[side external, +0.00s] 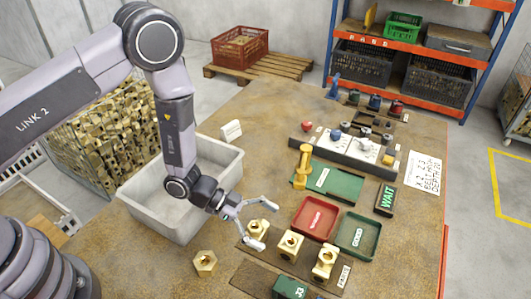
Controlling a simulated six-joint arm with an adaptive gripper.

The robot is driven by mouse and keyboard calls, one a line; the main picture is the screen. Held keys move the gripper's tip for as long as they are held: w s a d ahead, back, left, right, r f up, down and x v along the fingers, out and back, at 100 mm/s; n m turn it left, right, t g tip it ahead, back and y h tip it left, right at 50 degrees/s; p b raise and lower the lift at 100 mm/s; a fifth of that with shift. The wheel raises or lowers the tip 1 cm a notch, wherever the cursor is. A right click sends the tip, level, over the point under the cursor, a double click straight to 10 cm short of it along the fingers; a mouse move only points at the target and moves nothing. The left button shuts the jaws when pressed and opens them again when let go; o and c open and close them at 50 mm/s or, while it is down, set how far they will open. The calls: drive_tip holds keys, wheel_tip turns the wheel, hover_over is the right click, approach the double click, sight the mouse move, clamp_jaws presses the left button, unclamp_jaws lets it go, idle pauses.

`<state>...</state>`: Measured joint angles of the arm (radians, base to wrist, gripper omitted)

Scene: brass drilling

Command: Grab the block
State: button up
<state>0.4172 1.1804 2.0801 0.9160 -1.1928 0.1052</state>
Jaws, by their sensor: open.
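Several brass blocks with round holes are in view. One brass block (257,230) stands at the left end of a row on a dark strip, beside a middle block (290,246) and a right block (325,263). Another brass block (205,263) lies alone on the table, left of the row. My gripper (268,226) is open, its two fingers spread on either side of the left block in the picture. I cannot tell whether the fingers touch it or are above it. Part of that block is hidden behind the fingers.
A red tray (315,219) and a green tray (358,235) sit behind the row. A large grey bin (137,203) stands left of my gripper. The table around the lone block is clear.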

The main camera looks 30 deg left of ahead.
sight(291, 241)
drive_tip(key=x, duration=0.5)
drive_tip(key=shift+f, duration=0.5)
drive_tip(key=c, duration=1.4)
drive_tip(key=shift+c, duration=0.3)
